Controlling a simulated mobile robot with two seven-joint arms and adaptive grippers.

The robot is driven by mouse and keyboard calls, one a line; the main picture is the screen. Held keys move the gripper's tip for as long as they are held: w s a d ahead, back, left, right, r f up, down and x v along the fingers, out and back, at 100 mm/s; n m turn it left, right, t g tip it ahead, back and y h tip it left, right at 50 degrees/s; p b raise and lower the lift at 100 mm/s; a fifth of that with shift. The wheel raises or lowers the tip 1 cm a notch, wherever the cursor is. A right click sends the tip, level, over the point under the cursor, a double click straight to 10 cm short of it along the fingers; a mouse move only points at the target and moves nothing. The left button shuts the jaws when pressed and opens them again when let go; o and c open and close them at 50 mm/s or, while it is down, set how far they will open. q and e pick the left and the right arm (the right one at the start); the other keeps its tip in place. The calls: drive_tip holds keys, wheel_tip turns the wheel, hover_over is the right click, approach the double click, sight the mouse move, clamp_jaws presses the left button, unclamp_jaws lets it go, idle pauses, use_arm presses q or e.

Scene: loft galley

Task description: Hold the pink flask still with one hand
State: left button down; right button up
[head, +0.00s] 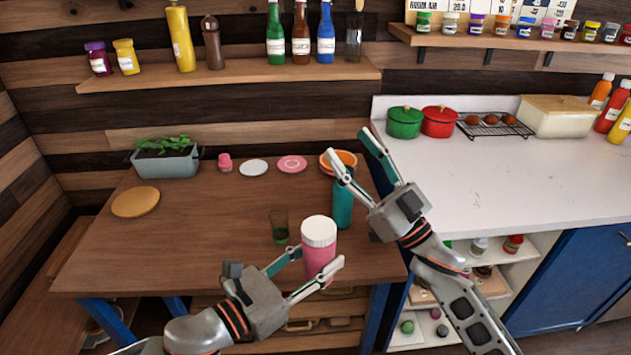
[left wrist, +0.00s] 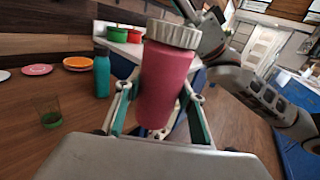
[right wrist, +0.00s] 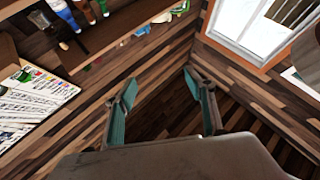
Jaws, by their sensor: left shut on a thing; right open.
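The pink flask (head: 318,258) has a white ribbed lid and stands upright near the front right of the wooden table. My left gripper (head: 318,268) is shut on it, with a finger on either side of the body. In the left wrist view the flask (left wrist: 166,85) sits between the two fingers, its lid above them. My right gripper (head: 347,152) is open and empty, raised above the right part of the table near the teal bottle. In the right wrist view its fingers (right wrist: 160,105) are apart with nothing between them.
A teal bottle (head: 343,203) and a green glass (head: 279,227) stand close behind the flask. The table's left front (head: 150,250) is clear. A white counter (head: 480,190) adjoins on the right.

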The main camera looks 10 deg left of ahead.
drive_tip(key=s+a+r+n+g+y, duration=0.4)
drive_tip(key=s+a+r+n+g, duration=0.7)
drive_tip(key=n+g, duration=0.45)
drive_tip(key=s+a+f+n+g+h, duration=0.2)
drive_tip(key=s+a+n+g+h, duration=0.4)
drive_tip(key=s+a+g+h, duration=0.4)
drive_tip(key=m+t+h, duration=0.4)
drive_tip(key=t+h, duration=0.7)
drive_tip(key=h, duration=0.3)
hover_over(316, 227)
wheel_tip(316, 227, down, 8)
drive_tip(key=shift+a+r, duration=0.1)
drive_tip(key=shift+a, duration=0.05)
drive_tip(key=shift+h, duration=0.3)
drive_tip(key=shift+f, duration=3.9)
